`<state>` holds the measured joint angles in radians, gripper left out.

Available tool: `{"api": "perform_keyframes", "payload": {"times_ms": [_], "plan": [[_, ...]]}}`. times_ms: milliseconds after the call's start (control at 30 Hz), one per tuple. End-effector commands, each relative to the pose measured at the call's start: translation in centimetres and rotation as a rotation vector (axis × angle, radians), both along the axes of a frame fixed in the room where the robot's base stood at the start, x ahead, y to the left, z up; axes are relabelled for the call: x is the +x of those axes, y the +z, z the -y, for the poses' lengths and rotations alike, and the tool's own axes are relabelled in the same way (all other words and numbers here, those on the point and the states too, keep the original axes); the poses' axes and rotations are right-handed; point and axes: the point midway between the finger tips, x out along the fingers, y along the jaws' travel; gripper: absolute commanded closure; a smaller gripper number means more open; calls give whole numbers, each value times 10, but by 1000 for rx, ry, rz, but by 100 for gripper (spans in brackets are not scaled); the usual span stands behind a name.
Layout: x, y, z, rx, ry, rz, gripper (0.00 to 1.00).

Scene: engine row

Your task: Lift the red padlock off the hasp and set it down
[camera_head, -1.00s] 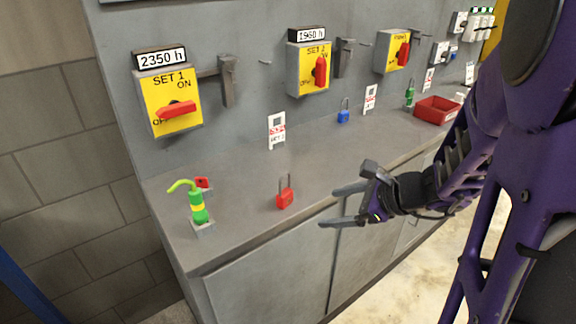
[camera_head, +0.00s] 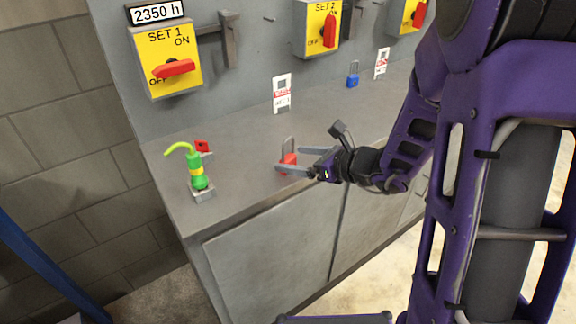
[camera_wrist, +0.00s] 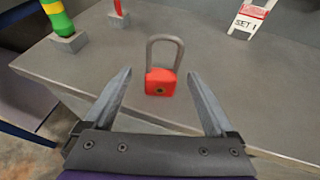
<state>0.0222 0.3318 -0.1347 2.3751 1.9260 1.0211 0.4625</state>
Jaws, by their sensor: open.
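The red padlock (camera_head: 288,159) stands upright on the grey counter, its grey shackle pointing up. It is on no hasp. My gripper (camera_head: 275,160) is open and low over the counter, with its fingers reaching to either side of the padlock in the head view. In the wrist view the padlock (camera_wrist: 160,83) shows between the two open fingertips (camera_wrist: 160,74), with a gap on each side. I cannot tell whether it is fully between them in depth. A grey bracket with a hanging plate (camera_head: 231,40), perhaps a hasp, is beside the SET 1 switch.
A green bottle with a curved spout (camera_head: 199,178) stands in a grey holder to the left, with a small red item (camera_head: 203,147) behind it. A white SET 1 tag (camera_head: 282,93) and a blue padlock (camera_head: 353,76) are farther back. The counter's front edge (camera_head: 262,207) is close.

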Motion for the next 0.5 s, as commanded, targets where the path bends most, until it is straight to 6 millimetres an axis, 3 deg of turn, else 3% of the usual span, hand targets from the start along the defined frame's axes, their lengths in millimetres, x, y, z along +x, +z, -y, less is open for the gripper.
{"api": "perform_keyframes", "payload": {"times_ms": [500], "plan": [[33, -26, -36, -1, 1, 0, 10]]}}
